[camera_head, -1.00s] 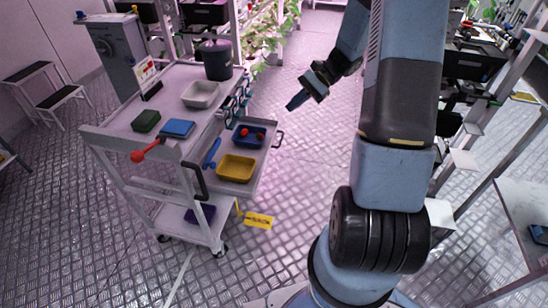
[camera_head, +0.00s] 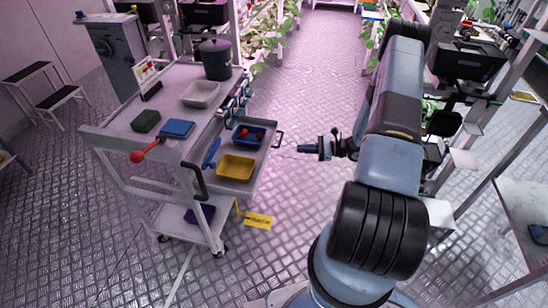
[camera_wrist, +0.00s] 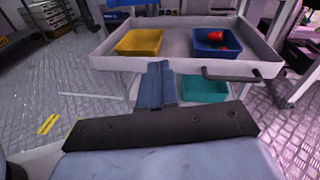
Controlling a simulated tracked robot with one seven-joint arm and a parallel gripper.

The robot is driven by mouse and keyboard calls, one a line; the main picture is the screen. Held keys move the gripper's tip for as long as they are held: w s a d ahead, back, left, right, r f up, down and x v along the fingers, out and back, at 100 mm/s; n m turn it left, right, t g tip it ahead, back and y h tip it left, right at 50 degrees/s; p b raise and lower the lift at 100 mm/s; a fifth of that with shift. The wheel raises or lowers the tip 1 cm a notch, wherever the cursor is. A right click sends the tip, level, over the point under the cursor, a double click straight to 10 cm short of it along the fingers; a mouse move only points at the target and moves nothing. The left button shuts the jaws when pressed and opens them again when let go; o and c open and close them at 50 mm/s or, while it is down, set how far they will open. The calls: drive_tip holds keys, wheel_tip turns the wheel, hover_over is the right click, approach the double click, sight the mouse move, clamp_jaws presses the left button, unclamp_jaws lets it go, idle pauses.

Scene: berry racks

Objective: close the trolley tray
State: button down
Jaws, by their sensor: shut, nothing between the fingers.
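The trolley (camera_head: 165,90) stands at left in the head view. Its grey tray (camera_head: 262,165) is pulled out on the right side and holds a yellow bin (camera_head: 236,168) and a blue bin (camera_head: 249,135) with red items. A dark handle (camera_head: 280,139) sits on the tray's outer edge. My gripper (camera_head: 300,148) is shut and empty, right of the handle and apart from it. In the wrist view, my shut fingers (camera_wrist: 156,70) point toward the tray's front wall (camera_wrist: 185,67); the handle (camera_wrist: 232,78) is to their right.
A teal bin (camera_wrist: 204,89) shows below the tray in the wrist view. Floor right of the tray is clear.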

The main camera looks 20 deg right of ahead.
sight(267, 155)
wheel_tip(267, 155, down, 7)
drive_tip(key=s+d+m+t, duration=0.1)
drive_tip(key=m+t, duration=0.2)
drive_tip(key=x, duration=1.3)
drive_tip(key=shift+w+a+f, duration=0.2)
drive_tip(key=shift+a, duration=0.05)
drive_tip(key=shift+w, duration=0.1)
